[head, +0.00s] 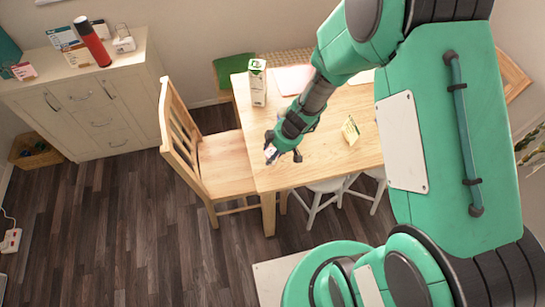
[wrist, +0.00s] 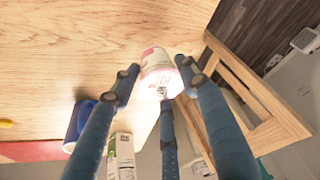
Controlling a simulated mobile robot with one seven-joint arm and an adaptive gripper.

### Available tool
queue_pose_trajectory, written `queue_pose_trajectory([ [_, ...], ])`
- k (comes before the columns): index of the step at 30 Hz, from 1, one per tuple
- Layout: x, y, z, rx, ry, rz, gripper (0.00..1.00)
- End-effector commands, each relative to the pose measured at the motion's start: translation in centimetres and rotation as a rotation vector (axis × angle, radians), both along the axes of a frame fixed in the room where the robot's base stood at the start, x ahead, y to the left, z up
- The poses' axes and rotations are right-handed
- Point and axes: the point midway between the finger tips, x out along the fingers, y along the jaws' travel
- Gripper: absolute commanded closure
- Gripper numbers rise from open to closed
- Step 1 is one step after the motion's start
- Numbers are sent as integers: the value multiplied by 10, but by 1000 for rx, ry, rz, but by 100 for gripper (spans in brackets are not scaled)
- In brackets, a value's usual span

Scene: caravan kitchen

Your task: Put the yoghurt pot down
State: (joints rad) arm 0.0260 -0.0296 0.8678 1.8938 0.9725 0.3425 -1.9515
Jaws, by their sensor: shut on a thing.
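My gripper (wrist: 158,82) is shut on the yoghurt pot (wrist: 157,62), a small white and pink pot with dark print. Its blue fingers are around the pot's sides in the wrist view. In the head view my gripper (head: 283,150) is at the table's left edge, and only a small pale part of the pot (head: 271,153) shows. The wooden table (head: 315,163) lies under or just beside the pot. I cannot tell whether the pot touches the tabletop.
A green and white carton (head: 258,84) stands at the table's back left. A small yellowish pack (head: 350,130) stands to the right of my gripper. A wooden chair (head: 222,160) stands close to the table's left edge.

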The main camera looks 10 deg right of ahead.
Motion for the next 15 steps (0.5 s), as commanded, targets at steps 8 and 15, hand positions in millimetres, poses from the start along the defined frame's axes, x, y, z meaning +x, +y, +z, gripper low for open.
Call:
queue_pose_trajectory([
  [8, -1, 0, -26, 0, 2, 1, 85],
  [15, -1, 0, -25, 0, 2, 1, 85],
])
